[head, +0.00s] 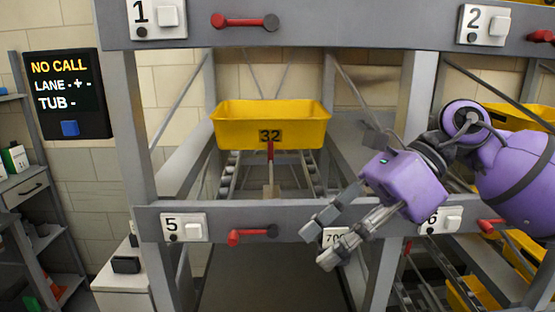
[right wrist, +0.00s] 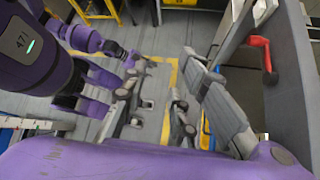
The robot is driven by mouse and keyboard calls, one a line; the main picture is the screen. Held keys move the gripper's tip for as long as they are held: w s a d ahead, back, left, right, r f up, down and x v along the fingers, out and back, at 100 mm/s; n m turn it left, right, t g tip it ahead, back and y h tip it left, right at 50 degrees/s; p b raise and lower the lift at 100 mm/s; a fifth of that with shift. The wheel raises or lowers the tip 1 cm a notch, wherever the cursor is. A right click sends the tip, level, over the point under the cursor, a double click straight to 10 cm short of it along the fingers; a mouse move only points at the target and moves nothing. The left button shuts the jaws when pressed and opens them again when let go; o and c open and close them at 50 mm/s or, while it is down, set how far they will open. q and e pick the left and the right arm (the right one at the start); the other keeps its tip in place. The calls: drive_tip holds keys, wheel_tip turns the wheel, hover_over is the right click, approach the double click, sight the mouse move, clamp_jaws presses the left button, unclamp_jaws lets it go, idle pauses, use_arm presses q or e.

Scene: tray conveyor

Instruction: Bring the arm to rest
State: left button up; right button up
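My right arm reaches in from the right of the head view, in front of the rack. Its purple gripper (head: 318,246) points down and left, beside the lower beam. The two grey fingers are apart with nothing between them. The right wrist view also shows this gripper (right wrist: 172,110) open and empty, with the floor visible between the fingers. My left gripper is not in the head view. A second purple arm, mine, shows at the left of the right wrist view, and its finger state there is unclear.
A yellow tub (head: 312,130) marked 32 sits on the rails behind the lower beam (head: 290,207). A dark display (head: 66,92) reads NO CALL. More yellow tubs are at right.

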drive_tip(key=w+a+f+m+t+y, duration=0.45)
drive_tip(key=f+m+t+y, duration=0.2)
drive_tip(key=m+y, duration=0.7)
drive_tip(key=w+d+f+m+t+h, duration=0.1)
drive_tip(key=d+f+m+t+h, duration=0.2)
drive_tip(key=f+m+t+h, duration=0.35)
drive_tip(key=w+d+f+m+t+h, duration=0.1)
drive_tip(key=d+f+m+t+h, duration=0.2)
drive_tip(key=f+m, duration=0.55)
drive_tip(key=w+d+f+m+t+h, duration=0.1)
drive_tip(key=d+f+m+t+h, duration=0.4)
drive_tip(key=m, duration=0.5)
drive_tip(key=s+d+f+m+g+h, duration=0.2)
drive_tip(key=s+f+m+h, duration=0.15)
drive_tip(key=f, duration=0.45)
drive_tip(key=s+d+f+m+g+h, duration=0.25)
drive_tip(key=s+f+m, duration=0.25)
drive_tip(key=f, duration=0.4)
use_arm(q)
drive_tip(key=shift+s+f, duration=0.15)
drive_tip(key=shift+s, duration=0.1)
use_arm(e)
drive_tip(key=s+f+m+g+h, duration=0.2)
drive_tip(key=s+f+m+g, duration=0.3)
drive_tip(key=s+f, duration=0.8)
drive_tip(key=s, duration=0.4)
drive_tip(key=shift+d+f+m, duration=0.15)
drive_tip(key=shift+d+m, duration=0.15)
drive_tip(key=shift+m, duration=0.1)
drive_tip(key=shift+s, duration=0.1)
